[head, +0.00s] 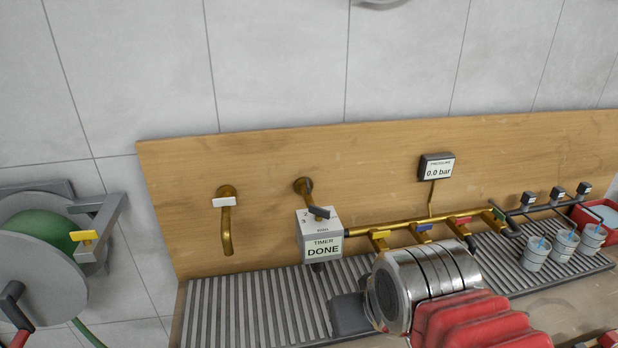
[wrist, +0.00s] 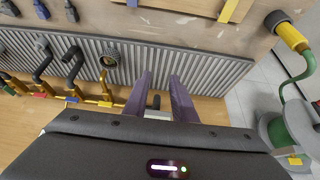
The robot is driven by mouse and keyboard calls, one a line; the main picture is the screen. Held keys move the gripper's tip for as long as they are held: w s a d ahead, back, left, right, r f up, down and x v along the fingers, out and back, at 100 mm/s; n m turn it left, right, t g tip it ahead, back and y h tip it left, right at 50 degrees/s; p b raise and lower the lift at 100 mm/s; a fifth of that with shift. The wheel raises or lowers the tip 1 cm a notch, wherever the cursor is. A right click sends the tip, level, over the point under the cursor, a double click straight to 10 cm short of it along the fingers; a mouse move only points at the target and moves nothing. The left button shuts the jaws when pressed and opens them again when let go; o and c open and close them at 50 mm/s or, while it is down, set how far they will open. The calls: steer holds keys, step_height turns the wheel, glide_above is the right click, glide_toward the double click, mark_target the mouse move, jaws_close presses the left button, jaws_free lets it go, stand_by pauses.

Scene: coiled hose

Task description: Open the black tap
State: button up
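The black tap (head: 320,212) is a dark lever on top of the grey timer box (head: 322,246), which reads "DONE". In the wrist view a dark piece (wrist: 155,101), apparently part of this tap, shows between my fingers in front of a pale patch. My gripper (wrist: 161,85) has two purple fingers standing apart. I cannot tell whether they touch the lever. In the head view my fingers cannot be made out.
A white-handled tap (head: 223,202) is left of the timer. A brass manifold (head: 405,228) with yellow, blue, red and green handles runs right. A pressure display (head: 437,168) reads 0.0 bar. A ribbed drip tray (head: 230,308) lies below; a hose reel (head: 40,265) stands left.

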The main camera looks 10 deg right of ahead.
steer(key=w+r, duration=1.3)
steer(key=w, duration=0.1)
steer(key=m+g, duration=0.1)
glide_toward(307, 182)
steer(key=shift+h, duration=0.3)
steer(key=v, duration=0.5)
steer(key=shift+a+r, duration=0.15)
steer(key=shift+r, duration=0.15)
steer(key=shift+f, duration=0.1)
steer(key=x, duration=1.3)
steer(key=shift+w+f, duration=0.1)
steer(key=shift+f, duration=0.3)
steer(key=shift+c, duration=0.7)
jaws_close()
